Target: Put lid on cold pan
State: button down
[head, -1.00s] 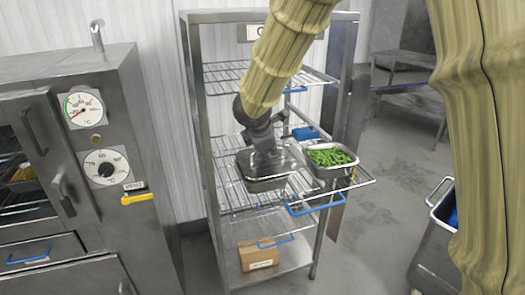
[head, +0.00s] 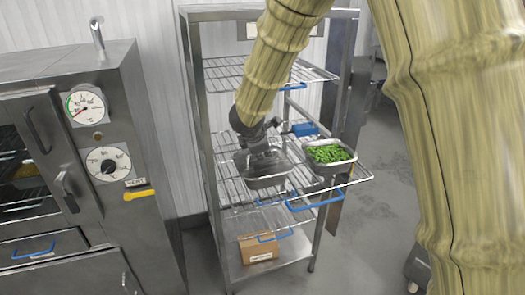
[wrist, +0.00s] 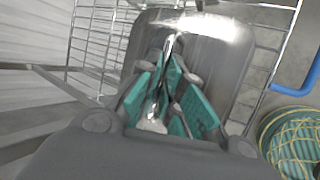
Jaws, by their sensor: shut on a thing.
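My gripper (head: 262,150) points down over a steel pan (head: 266,182) on the rack's middle wire shelf. In the wrist view its teal fingers (wrist: 167,85) are shut on the thin handle of a grey, round-cornered metal lid (wrist: 228,60). The lid is right at the pan's top in the head view, but my gripper hides much of it. I cannot tell whether it sits fully on the rim. A second steel pan (head: 352,170), open and filled with green beans (head: 328,154), stands just to the right.
The rack's posts (head: 205,150) and upper wire shelf (head: 225,68) stand close around my arm. Blue handles (head: 315,201) mark the shelf fronts. A cardboard box (head: 260,246) sits on the bottom shelf. A steel oven (head: 95,130) stands at left.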

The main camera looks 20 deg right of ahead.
jog(key=c, duration=1.6)
grip_release()
jog(key=shift+f, duration=0.1)
jog(key=shift+o, duration=0.2)
jog(key=shift+r, duration=0.2)
jog(key=shift+s+a+r, duration=0.1)
jog(key=shift+a+r, duration=0.05)
jog(key=shift+r, duration=0.1)
jog(key=b+v, duration=0.1)
jog(key=v, duration=1)
jog(key=shift+s, duration=0.15)
